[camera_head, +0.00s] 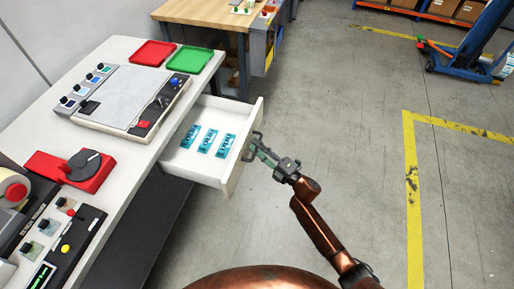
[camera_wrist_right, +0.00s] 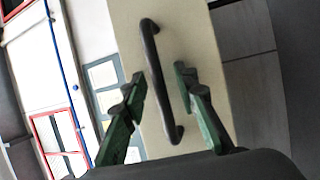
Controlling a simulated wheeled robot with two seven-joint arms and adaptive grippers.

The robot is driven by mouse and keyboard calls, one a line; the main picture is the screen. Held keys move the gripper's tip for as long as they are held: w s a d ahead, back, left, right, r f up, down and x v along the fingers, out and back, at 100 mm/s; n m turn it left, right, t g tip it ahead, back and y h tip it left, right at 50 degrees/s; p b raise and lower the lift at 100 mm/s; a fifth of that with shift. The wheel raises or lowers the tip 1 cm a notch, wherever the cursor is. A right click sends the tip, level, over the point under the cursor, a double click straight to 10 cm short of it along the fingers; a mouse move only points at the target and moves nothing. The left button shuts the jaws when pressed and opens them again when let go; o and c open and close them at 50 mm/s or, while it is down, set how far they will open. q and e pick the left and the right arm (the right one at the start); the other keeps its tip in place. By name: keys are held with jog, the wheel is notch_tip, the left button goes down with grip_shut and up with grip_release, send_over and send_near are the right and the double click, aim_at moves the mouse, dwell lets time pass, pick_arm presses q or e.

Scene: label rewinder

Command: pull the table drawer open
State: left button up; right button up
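The white table drawer (camera_head: 231,178) stands out from under the white table (camera_head: 118,166), its inside showing several teal labelled packets (camera_head: 206,142). Its dark bar handle (camera_wrist_right: 154,80) is on the front panel (camera_wrist_right: 128,25). My right gripper (camera_head: 256,144) is at the drawer front by the handle. In the right wrist view my right gripper (camera_wrist_right: 161,82) has its two green fingers apart, one on each side of the handle bar, with a gap visible to the right finger. Whether the left finger touches the bar is unclear. My left gripper is not in view.
A red tray (camera_head: 153,53) and a green tray (camera_head: 190,59) lie on the table beside a control panel machine (camera_head: 130,92). A wooden workbench (camera_head: 205,12) stands behind. The grey floor right of the drawer is clear, with yellow lines (camera_head: 412,180).

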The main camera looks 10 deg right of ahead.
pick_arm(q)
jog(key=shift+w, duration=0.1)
pick_arm(e)
jog(key=v, duration=1.2)
jog(key=shift+f, duration=0.1)
